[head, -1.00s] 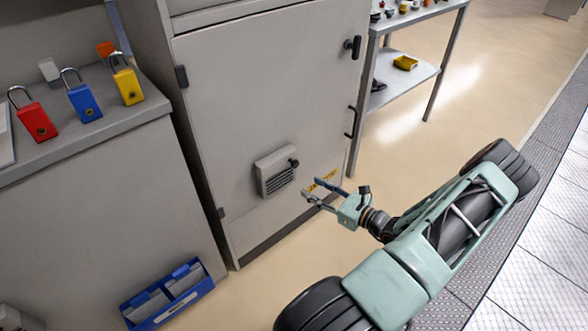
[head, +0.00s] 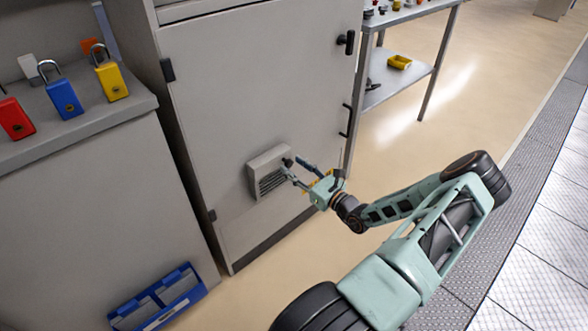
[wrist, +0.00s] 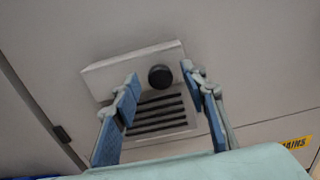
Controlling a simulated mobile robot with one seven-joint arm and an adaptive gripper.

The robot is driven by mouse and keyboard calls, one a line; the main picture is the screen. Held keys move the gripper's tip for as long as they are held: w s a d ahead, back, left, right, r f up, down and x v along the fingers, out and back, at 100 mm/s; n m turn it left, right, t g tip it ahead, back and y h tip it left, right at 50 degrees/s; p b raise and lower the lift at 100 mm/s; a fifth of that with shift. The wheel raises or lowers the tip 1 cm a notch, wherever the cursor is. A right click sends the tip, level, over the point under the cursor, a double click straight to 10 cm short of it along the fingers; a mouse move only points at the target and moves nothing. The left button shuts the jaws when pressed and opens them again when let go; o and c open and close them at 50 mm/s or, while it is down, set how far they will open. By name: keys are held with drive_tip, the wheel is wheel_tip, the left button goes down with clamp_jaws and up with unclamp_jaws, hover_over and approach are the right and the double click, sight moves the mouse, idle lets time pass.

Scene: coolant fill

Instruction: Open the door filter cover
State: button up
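The door filter cover (head: 262,166) is a light grey louvred box low on the grey cabinet door (head: 260,90). It looks closed against the door. A round dark knob (wrist: 161,76) sits on it at the upper right, and in the wrist view the dark slats (wrist: 155,112) show below the knob. My gripper (head: 292,170) is open, its fingers pointing at the knob side of the cover. In the wrist view my gripper (wrist: 160,95) shows its two blue-padded fingers apart, with the knob framed between them. I cannot tell whether either finger touches the knob.
The door has a dark handle (head: 346,42) at its upper right. A counter with red, blue (head: 62,98) and yellow padlocks stands at left. A blue holder (head: 158,298) is at lower left. A metal table (head: 400,85) stands behind right.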

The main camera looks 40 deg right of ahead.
drive_tip(key=shift+w, duration=0.25)
clamp_jaws()
